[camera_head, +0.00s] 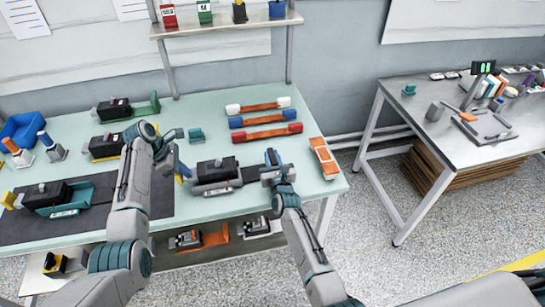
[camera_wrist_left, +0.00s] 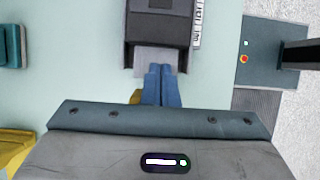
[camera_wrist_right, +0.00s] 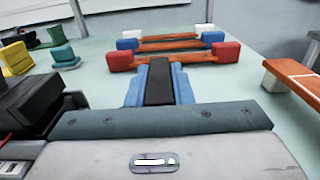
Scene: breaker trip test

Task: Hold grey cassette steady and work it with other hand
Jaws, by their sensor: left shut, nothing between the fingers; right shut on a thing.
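The grey cassette (camera_head: 213,188) carries a black block (camera_head: 217,169) and lies on the table between my grippers. In the left wrist view its dark body (camera_wrist_left: 160,25) shows a light grey tongue (camera_wrist_left: 160,61) pointing at my left gripper (camera_wrist_left: 161,85). That gripper's blue fingers are shut and empty, right at the tongue; I cannot tell whether they touch. My right gripper (camera_head: 271,158) is shut on a dark bar (camera_wrist_right: 159,82), just right of the cassette; whether the bar belongs to the cassette is unclear. The cassette's near side (camera_wrist_right: 15,168) shows at left in the right wrist view.
Behind stand orange bars with white (camera_head: 232,109), blue (camera_head: 236,122) and red (camera_head: 294,128) ends. An orange-and-white piece (camera_head: 323,158) lies near the right table edge. A similar teal cassette (camera_head: 66,208) lies on the dark mat (camera_head: 25,228) at left.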

